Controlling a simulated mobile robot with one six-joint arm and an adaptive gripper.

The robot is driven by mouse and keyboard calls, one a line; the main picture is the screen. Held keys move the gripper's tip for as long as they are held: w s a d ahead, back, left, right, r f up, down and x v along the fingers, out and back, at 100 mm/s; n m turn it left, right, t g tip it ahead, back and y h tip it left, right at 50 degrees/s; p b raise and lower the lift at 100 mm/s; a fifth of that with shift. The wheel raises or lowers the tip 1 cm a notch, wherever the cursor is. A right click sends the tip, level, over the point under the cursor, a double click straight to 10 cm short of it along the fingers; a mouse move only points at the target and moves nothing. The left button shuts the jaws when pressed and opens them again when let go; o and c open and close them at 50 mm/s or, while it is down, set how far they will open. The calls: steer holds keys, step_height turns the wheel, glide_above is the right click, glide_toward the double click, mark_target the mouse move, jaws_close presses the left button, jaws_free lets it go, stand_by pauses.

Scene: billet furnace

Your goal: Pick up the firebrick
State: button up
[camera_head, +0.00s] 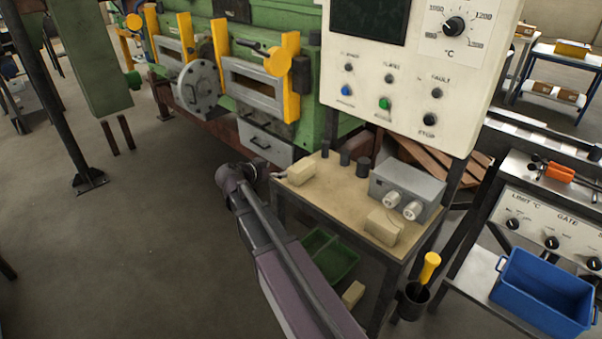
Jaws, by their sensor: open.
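A pale beige block (302,171), which looks like a firebrick, lies on the left end of the small wooden-topped table (325,193). A second beige block (383,227) lies at the table's front right corner, and a third (353,294) is low down below the table. I cannot tell which one the task means. My gripper (275,175) is at the table's left edge, just left of the first block. It is open, small in view and partly hidden by my wrist. I cannot tell whether it touches the block.
Dark cylinders (345,158) and a grey box with white knobs (407,187) stand on the table. A control panel (410,65) rises behind it. A green bin (328,256) is underneath. A green furnace (225,80) stands behind, and a blue crate (543,290) at right.

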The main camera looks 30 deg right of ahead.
mark_target(299, 167)
steer(key=b+x, duration=0.3)
steer(key=x, duration=0.5)
steer(key=shift+f, duration=0.2)
steer(key=shift+w+d, duration=0.1)
steer(key=shift+d, duration=0.2)
steer(key=shift+f+b+x, duration=0.15)
steer(key=shift+b+x, duration=0.55)
steer(key=shift+x, duration=0.6)
steer(key=shift+f+b+x, duration=0.15)
steer(key=shift+b+x, duration=0.55)
steer(key=shift+x, duration=0.55)
steer(key=shift+a, duration=0.1)
steer(key=shift+r, duration=0.1)
steer(key=c, duration=1.3)
